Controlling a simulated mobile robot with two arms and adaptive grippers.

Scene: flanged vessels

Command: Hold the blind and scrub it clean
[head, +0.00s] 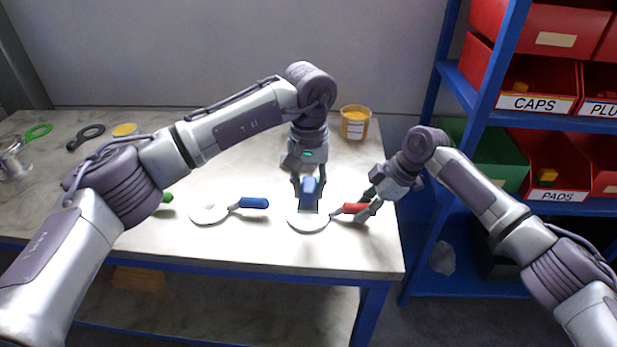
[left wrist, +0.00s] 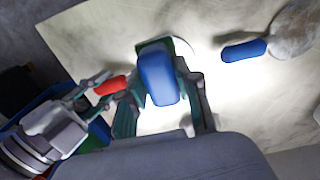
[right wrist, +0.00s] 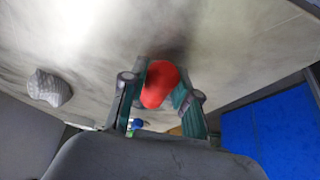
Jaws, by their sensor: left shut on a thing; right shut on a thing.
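The blind is a pale round disc (head: 308,222) with a red handle (head: 354,208), near the table's front edge. My right gripper (head: 366,206) is shut on the red handle, which also shows in the right wrist view (right wrist: 160,84). My left gripper (head: 308,184) is shut on a blue-topped tool (head: 309,190), held over the disc's far part. The tool's blue body fills the jaws in the left wrist view (left wrist: 158,78). Its lower face is hidden, so I cannot tell whether it touches the disc.
Another pale disc (head: 209,213) with a blue handle (head: 253,203) lies to the left. A green handle (head: 167,198) is partly hidden by my left arm. A blue shelf rack (head: 428,215) with bins stands right of the table.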

